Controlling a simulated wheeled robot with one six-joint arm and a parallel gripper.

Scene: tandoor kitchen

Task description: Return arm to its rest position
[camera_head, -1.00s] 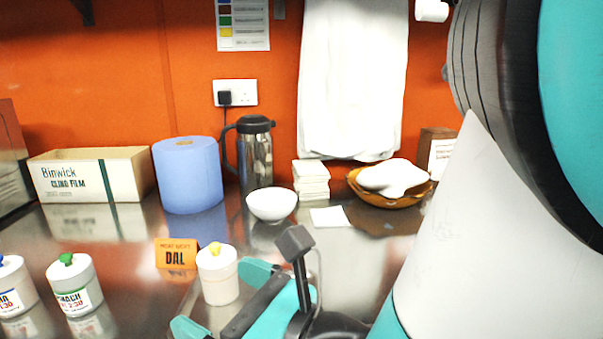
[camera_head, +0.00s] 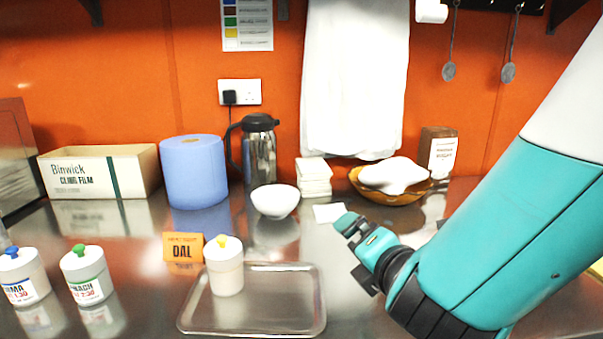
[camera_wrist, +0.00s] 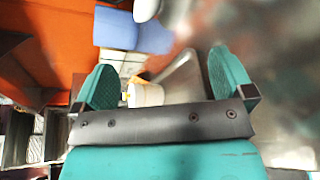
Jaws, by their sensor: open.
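My gripper (camera_head: 350,228) is raised over the counter at the right of the metal tray (camera_head: 310,322) in the head view, apart from everything there. In the wrist view my gripper (camera_wrist: 166,78) has its two teal fingers wide apart with nothing held between them. The tub also shows beyond the fingers in the wrist view (camera_wrist: 150,95). My arm covers the right part of the counter.
A white bowl (camera_head: 275,203), blue roll (camera_head: 193,175), steel flask (camera_head: 259,155) and cling film box (camera_head: 100,172) stand along the back. A basket (camera_head: 400,195) is behind my gripper. Two lidded tubs, blue-knobbed (camera_head: 22,278) and green-knobbed (camera_head: 86,277), stand at left.

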